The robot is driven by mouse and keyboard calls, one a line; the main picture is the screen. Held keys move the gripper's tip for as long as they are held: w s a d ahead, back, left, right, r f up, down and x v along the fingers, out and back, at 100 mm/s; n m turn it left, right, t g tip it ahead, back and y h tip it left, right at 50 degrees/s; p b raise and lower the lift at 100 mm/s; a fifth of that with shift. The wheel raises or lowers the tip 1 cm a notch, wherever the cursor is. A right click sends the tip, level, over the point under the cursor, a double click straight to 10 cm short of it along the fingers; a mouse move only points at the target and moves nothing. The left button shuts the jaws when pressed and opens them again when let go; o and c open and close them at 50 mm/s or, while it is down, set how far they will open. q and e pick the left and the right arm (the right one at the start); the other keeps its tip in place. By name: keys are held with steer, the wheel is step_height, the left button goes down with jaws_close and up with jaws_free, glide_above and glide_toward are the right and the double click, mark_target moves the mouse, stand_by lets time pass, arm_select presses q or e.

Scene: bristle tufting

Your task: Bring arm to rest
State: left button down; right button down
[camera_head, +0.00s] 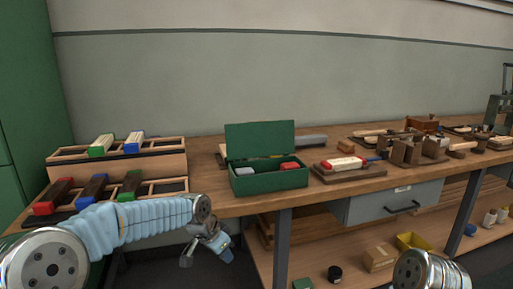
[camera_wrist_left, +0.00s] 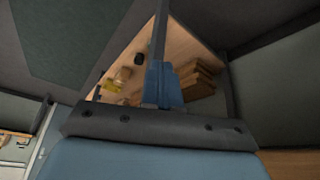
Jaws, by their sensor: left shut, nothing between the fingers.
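My left arm comes in from the left in the head view, in front of the table. Its gripper (camera_head: 225,250) hangs low in front of the bench edge, below the bench top, pointing down. The blue fingers also show in the wrist view (camera_wrist_left: 164,84); they are together with nothing between them. Part of my right arm (camera_head: 428,271) shows at the bottom right, but its gripper is out of view.
The wooden bench (camera_head: 240,206) carries an open green box (camera_head: 268,182), brush racks (camera_head: 160,163) and a brush block on a board (camera_head: 345,165). A grey drawer (camera_head: 393,203) hangs under it. The lower shelf (camera_head: 312,262) holds a yellow bin (camera_head: 412,241) and a carton (camera_head: 379,257).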

arm_select(q)
steer(key=s+f+n+g, duration=0.15)
steer(key=s+f, duration=0.25)
steer(key=f, duration=0.4)
steer(key=s+f+n+h, duration=0.15)
steer(key=s+f, duration=0.25)
steer(key=f, duration=0.4)
steer(key=s+f+n+g+y, duration=0.15)
steer(key=s+f, duration=0.25)
steer(key=f, duration=0.4)
steer(key=s+a+f+n, duration=0.1)
steer(key=s+f+n, duration=0.2)
steer(key=s, duration=0.5)
steer(key=s+a+f+n, duration=0.1)
steer(key=s+f+n, duration=0.2)
steer(key=s, duration=0.6)
step_height(320, 180, down, 3)
steer(key=shift+r+h, duration=0.15)
steer(key=shift+h, duration=0.25)
